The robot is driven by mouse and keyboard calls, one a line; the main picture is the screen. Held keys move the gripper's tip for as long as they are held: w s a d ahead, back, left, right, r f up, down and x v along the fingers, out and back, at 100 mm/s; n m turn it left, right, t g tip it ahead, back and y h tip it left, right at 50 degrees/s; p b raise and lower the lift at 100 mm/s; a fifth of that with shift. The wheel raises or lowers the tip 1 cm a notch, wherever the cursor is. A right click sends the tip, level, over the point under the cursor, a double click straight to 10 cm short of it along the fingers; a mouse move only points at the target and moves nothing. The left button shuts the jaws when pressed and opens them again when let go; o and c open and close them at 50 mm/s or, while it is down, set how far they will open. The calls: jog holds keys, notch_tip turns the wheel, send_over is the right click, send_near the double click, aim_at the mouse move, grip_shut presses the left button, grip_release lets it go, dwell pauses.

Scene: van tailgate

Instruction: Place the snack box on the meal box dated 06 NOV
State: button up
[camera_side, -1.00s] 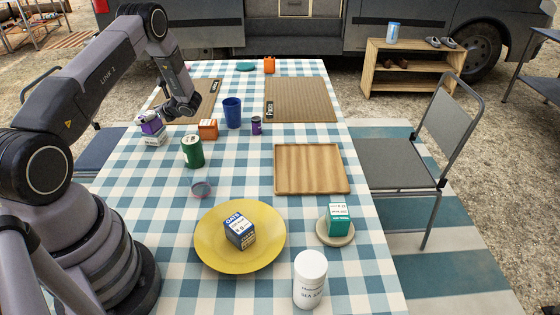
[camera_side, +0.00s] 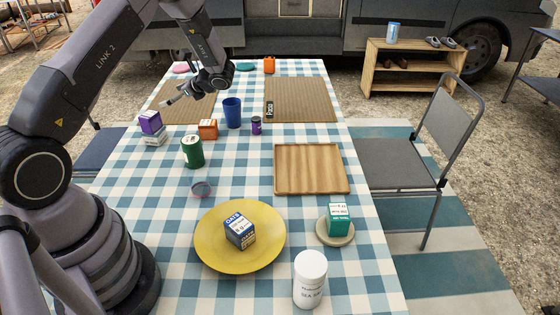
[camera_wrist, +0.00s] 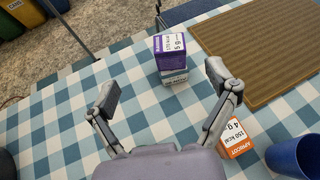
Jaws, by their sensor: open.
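A purple box (camera_side: 150,122) sits on top of a white and grey-green box (camera_side: 156,139) at the left of the table. In the wrist view the purple box (camera_wrist: 170,47) rests on the lower box (camera_wrist: 175,77), roughly lined up with it. No date is readable on the lower box. My gripper (camera_side: 180,88) is open and empty, above and apart from the stack. In the wrist view its fingertips (camera_wrist: 163,85) are spread with the stack between and beyond them. A blue box (camera_side: 239,232) lies on the yellow plate (camera_side: 212,250). A teal box (camera_side: 339,219) stands on a small saucer (camera_side: 324,237).
Near the stack are an orange apricot box (camera_side: 208,129), a blue cup (camera_side: 232,113), a green can (camera_side: 192,152) and a small purple jar (camera_side: 256,125). A wooden tray (camera_side: 278,188) lies at the right. A white sea salt jar (camera_side: 310,279) stands in front.

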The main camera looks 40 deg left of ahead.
jog(key=s+d+r+n+t+h, duration=0.2)
jog(key=s+d+r+n+h, duration=0.15)
jog(key=d+r, duration=0.45)
jog(key=s+d+r+n+t+h, duration=0.2)
jog(key=s+d+r+n, duration=0.4)
jog(key=r, duration=0.5)
jog(key=s+d+r+n+t+h, duration=0.1)
jog(key=s+d+r+t+h, duration=0.1)
jog(key=s+d, duration=0.4)
jog(key=s+d+r+n+t+h, duration=0.1)
jog(key=s+d+t+h, duration=0.3)
jog(key=d, duration=0.6)
jog(key=shift+s+r+t, duration=0.4)
jog(key=shift+s+r, duration=0.4)
jog(key=shift+s, duration=0.4)
